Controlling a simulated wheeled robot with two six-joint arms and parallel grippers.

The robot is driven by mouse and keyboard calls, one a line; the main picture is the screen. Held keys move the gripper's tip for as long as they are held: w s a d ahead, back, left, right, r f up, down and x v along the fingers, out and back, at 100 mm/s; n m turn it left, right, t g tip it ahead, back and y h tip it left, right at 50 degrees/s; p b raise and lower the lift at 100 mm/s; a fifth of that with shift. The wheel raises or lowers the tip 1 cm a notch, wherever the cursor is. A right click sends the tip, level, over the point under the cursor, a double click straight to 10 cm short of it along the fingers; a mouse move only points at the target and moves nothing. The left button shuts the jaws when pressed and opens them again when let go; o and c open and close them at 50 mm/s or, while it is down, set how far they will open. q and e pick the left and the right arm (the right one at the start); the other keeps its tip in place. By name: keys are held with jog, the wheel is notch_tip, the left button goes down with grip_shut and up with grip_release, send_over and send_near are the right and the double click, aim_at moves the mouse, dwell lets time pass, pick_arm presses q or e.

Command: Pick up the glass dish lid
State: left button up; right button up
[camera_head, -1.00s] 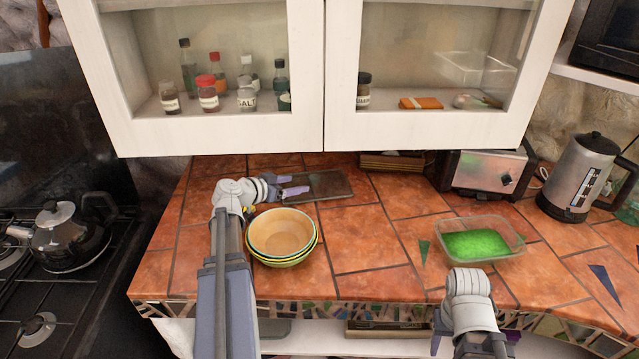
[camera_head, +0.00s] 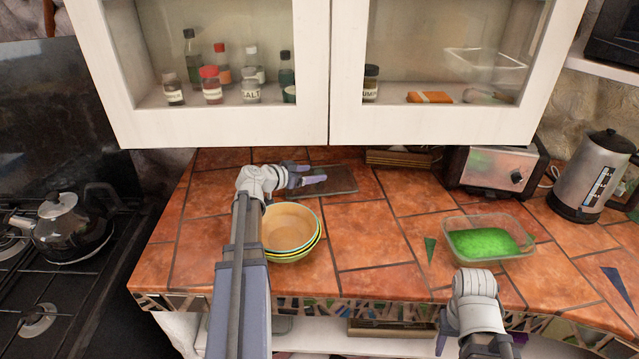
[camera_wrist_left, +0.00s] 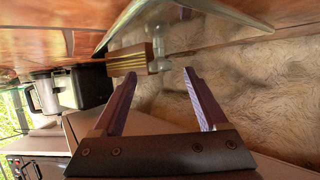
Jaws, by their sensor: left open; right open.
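A flat, see-through rectangular plate, which looks like the glass dish lid (camera_head: 341,180), lies on the tiled counter behind the bowls. My left gripper (camera_head: 311,173) is open and empty at the lid's left part; I cannot tell whether it touches it. In the left wrist view, a clear glass edge (camera_wrist_left: 128,27) shows just beyond the open fingers (camera_wrist_left: 161,71). A glass dish (camera_head: 457,252) with green contents stands on the counter at the right. My right gripper (camera_head: 441,330) is low in front of the counter, partly hidden by its wrist.
Stacked bowls (camera_head: 291,228) stand close beside my left forearm. White cabinets (camera_head: 230,128) overhang the back of the counter. A wooden box (camera_head: 398,158), a toaster (camera_head: 490,170) and a kettle (camera_head: 592,178) stand along the back. The counter between bowls and dish is clear.

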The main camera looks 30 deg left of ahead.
pick_arm(q)
jog(key=x, duration=0.2)
jog(key=shift+w+f+b, duration=0.1)
jog(key=shift+w+b, duration=0.2)
jog(key=shift+b, duration=0.05)
jog(key=shift+s, duration=0.1)
jog(key=shift+c, duration=0.2)
grip_shut()
